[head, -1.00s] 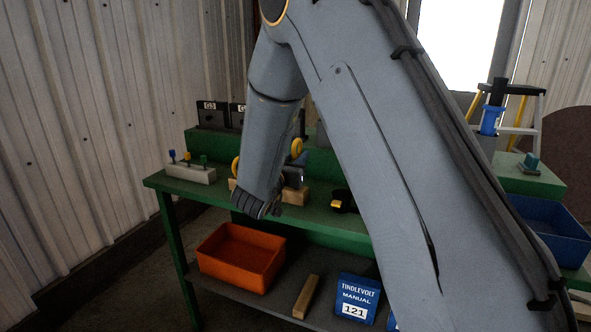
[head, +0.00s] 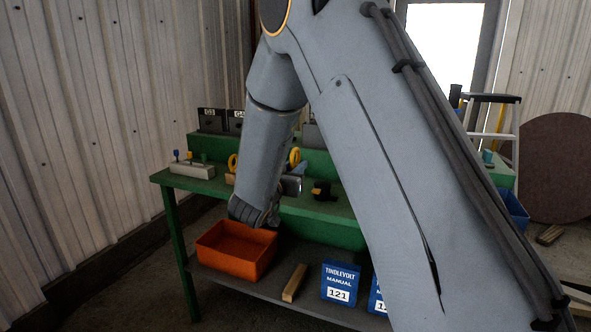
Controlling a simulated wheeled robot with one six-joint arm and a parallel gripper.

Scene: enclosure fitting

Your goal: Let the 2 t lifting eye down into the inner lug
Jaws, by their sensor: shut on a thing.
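My gripper (head: 297,172) shows only in part past the right side of my forearm. It is shut on a yellow ring-shaped lifting eye (head: 295,155), held upright in front of the green bench. My arm hides much of the grip and the eye's lower end. A second yellow ring (head: 233,162) shows left of my forearm, by a wooden block (head: 230,178) on the bench. No size mark is readable on either ring. I cannot make out the inner lug; my arm covers the middle of the bench.
The green bench (head: 335,208) carries a pale block with coloured pegs (head: 192,169), dark labelled plates (head: 211,120) and a black-and-yellow item (head: 322,190). A ladder (head: 515,140) stands right.

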